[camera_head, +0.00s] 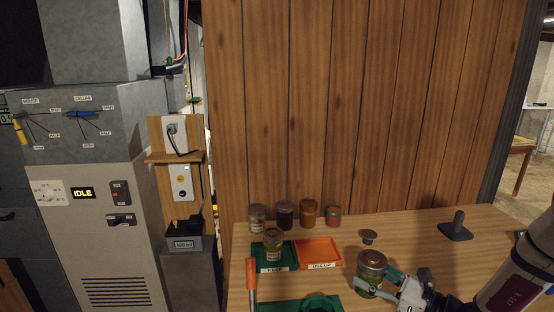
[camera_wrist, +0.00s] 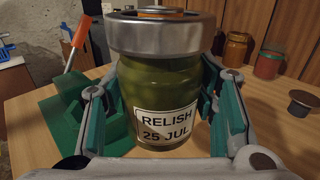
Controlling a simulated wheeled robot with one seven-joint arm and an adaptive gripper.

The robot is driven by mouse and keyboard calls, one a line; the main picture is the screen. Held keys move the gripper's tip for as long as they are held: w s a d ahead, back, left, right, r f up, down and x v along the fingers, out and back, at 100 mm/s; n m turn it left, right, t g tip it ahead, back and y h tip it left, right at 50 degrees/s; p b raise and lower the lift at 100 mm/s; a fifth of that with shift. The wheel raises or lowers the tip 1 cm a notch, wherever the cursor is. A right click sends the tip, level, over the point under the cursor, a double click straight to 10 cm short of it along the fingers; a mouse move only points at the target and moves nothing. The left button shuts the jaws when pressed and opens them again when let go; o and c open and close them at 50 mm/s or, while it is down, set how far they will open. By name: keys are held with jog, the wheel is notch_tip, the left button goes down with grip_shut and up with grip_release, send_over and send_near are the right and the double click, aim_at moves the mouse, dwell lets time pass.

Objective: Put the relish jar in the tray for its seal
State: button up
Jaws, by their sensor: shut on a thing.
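The relish jar (camera_head: 371,261) is green with a silver lid, upright near the right-front of the wooden table. In the wrist view the jar (camera_wrist: 155,85) shows a label reading "RELISH 25 JUL". The top of its lid (camera_wrist: 160,35) is partly cut off, with an orange and dark centre. My gripper (camera_head: 378,281) is shut on the jar's body, one finger on each side. I cannot tell whether the jar's base touches the table. A green tray (camera_head: 261,263) marked "KEEP" and an orange tray (camera_head: 318,252) marked "USE UP" lie left of it.
One jar (camera_head: 273,240) stands at the green tray. Several jars (camera_head: 308,213) line up behind the trays. A small dark knob-like piece (camera_head: 368,236) and a black upright-handled stand (camera_head: 457,228) are behind and right. A green holder (camera_head: 315,304) and orange-handled tool (camera_head: 251,280) are front left.

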jog(key=shift+s+a+r+m+t+h+p, duration=0.1)
jog(key=shift+s+a+m+t+h+p, duration=0.1)
jog(key=shift+a+m+t+h, duration=1.05)
jog(key=shift+s+a+r+m+t+h+p, duration=0.15)
jog(key=shift+a+m+t+h, duration=0.5)
jog(key=shift+a+h, duration=0.65)
jog(key=shift+a+y, duration=0.2)
jog(key=shift+y, duration=0.05)
